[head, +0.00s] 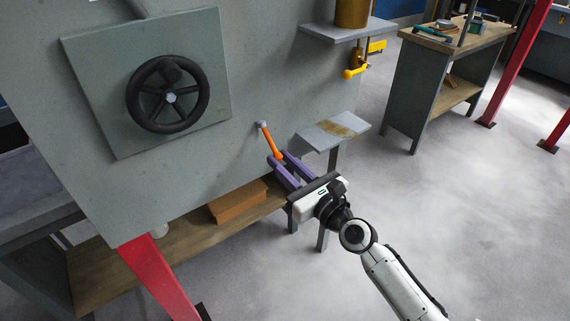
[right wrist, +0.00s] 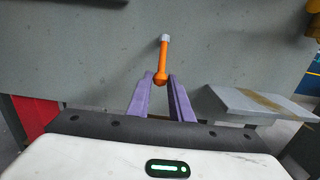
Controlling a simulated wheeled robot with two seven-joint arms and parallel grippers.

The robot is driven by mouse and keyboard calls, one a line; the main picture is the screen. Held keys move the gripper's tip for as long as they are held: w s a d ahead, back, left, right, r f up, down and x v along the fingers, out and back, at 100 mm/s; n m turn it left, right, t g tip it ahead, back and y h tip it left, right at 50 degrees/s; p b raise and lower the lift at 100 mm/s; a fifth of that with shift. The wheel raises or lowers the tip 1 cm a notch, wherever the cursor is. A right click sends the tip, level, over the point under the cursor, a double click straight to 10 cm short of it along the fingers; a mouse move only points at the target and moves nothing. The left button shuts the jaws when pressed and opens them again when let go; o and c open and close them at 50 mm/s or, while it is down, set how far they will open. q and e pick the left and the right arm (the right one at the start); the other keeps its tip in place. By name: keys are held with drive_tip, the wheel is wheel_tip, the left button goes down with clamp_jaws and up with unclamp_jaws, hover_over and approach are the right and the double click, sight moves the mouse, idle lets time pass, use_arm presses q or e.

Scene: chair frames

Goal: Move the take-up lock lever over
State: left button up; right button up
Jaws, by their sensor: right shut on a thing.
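The take-up lock lever is an orange bar (head: 270,141) on a small grey pivot (head: 262,124) on the grey-green panel. In the head view it slants from the pivot down to the right. In the right wrist view the lever (right wrist: 164,58) hangs nearly straight down and ends in a rounded knob. My right gripper (head: 277,157) has its purple fingers on either side of that knob end, shut on it. The fingers also show in the right wrist view (right wrist: 160,79). My left gripper is in neither view.
A black handwheel (head: 170,97) on a square plate is left of the lever. A small grey shelf (head: 325,136) stands just right of the lever. An orange-brown box (head: 238,202) lies on the wooden lower shelf. A workbench (head: 445,75) stands at upper right; open floor lies at right.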

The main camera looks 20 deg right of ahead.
drive_tip(key=shift+f, duration=0.15)
drive_tip(key=shift+w+a+f+b, duration=0.2)
drive_tip(key=shift+w+f+b, duration=0.15)
drive_tip(key=shift+w+b, duration=0.15)
drive_tip(key=shift+w+a+f+b, duration=0.15)
drive_tip(key=shift+w+f+b, duration=0.2)
drive_tip(key=shift+w+b, duration=0.1)
drive_tip(key=o, duration=0.9)
drive_tip(key=shift+c, duration=0.2)
